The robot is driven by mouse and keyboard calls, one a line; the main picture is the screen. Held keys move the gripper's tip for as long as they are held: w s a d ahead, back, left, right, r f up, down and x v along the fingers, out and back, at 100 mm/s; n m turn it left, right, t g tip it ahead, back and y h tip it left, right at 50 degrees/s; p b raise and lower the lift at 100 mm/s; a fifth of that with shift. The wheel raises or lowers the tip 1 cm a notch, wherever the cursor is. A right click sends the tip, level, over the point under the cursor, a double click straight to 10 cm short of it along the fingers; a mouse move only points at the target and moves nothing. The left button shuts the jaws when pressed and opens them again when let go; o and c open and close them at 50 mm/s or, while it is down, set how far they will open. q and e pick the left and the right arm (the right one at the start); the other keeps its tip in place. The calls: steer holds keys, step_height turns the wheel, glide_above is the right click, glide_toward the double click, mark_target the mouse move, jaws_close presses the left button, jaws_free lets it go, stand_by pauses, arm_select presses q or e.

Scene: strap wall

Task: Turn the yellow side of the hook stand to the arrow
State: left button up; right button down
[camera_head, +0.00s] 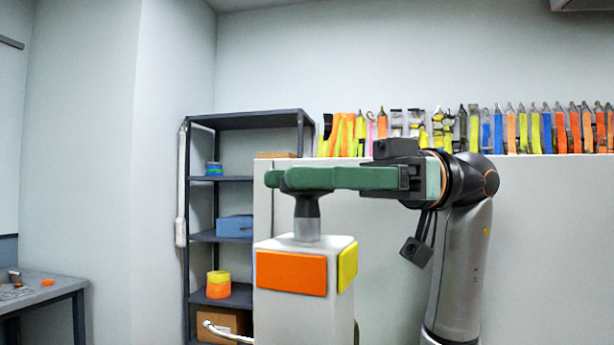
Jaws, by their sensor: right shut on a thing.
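The hook stand (276,318) is a pale block, upright in the middle of the view. Its orange side (291,272) faces me. Its yellow side (347,267) is on the right, seen at a slant. A grey post rises from its top and carries a long green bar (325,178). My right gripper (392,180) comes in from the right and is shut on the right part of this bar. A pale curved hook (225,331) sticks out low on the left. I see no arrow. My left gripper is out of view.
A pale wall panel (550,230) stands behind, with several coloured straps (520,130) along its top. A dark shelf (250,119) with boxes and rolls is behind on the left. A table (48,290) stands at far left.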

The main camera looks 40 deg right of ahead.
steer(key=shift+c, duration=2)
jaws_free()
steer(key=shift+o, duration=0.9)
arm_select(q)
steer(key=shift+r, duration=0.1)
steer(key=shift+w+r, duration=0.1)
arm_select(e)
steer(key=shift+r, duration=0.35)
step_height(320, 180, up, 3)
steer(key=shift+f+p, duration=0.1)
steer(key=shift+p, duration=0.65)
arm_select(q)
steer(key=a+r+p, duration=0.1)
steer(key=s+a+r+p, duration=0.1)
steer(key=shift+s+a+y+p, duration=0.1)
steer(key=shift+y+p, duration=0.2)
arm_select(e)
steer(key=s+a+r, duration=0.2)
steer(key=s+r, duration=0.1)
steer(key=s+a+r, duration=0.3)
steer(key=s, duration=0.1)
steer(key=s+a+r, duration=0.3)
steer(key=s, duration=0.1)
steer(key=shift+s+a+r, duration=0.1)
steer(key=shift+a+r, duration=0.15)
